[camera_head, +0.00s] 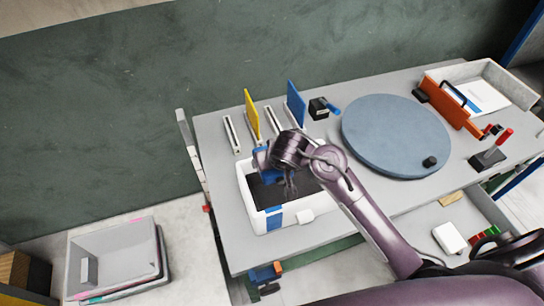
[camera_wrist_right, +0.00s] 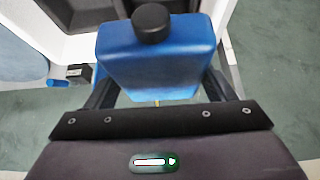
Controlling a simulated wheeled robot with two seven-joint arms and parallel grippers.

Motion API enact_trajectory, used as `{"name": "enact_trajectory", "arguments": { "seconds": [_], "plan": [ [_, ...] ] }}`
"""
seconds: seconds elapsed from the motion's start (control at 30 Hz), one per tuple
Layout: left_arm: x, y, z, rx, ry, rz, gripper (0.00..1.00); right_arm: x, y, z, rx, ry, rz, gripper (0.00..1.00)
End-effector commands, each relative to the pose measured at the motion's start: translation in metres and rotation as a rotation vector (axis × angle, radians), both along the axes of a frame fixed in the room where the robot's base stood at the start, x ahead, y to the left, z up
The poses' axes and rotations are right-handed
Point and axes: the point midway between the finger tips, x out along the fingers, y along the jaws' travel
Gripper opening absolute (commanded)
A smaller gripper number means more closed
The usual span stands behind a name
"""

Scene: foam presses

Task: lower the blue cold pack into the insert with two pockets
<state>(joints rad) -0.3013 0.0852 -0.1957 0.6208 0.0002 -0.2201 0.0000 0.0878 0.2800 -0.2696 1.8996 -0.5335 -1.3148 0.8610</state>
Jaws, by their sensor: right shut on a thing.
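The blue cold pack (camera_wrist_right: 158,62) with a black round cap sits between the fingers of my right gripper (camera_wrist_right: 160,88). In the head view a bit of the blue pack (camera_head: 268,178) shows below my right gripper (camera_head: 266,164), over the left part of a white box (camera_head: 246,205). The box holds a dark insert (camera_head: 308,184). My wrist and arm cover much of the insert, so its two pockets cannot be made out. How deep the pack sits cannot be told. My left gripper is not in view.
Upright yellow (camera_head: 252,114) and blue (camera_head: 295,103) boards stand behind the box. A round blue-grey disc (camera_head: 395,135) lies to the right, with an orange-fronted white tray (camera_head: 498,78) beyond. Grey bins (camera_head: 112,262) stand on the floor at left.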

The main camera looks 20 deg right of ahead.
Motion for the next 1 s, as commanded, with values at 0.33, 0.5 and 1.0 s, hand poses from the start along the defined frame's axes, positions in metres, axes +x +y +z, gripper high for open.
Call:
{"name": "enact_trajectory", "arguments": {
  "seconds": [0.33, 0.5, 1.0],
  "plan": [
    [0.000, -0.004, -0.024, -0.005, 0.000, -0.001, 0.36, 0.000, 0.000, -0.031, 0.001, 0.000, -0.001, 0.45],
    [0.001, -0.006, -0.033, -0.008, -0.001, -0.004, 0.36, 0.000, 0.000, -0.044, 0.000, -0.001, 0.000, 0.45],
    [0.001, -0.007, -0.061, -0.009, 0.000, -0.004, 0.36, 0.000, 0.000, -0.084, 0.001, -0.001, -0.001, 0.45]
  ]
}}
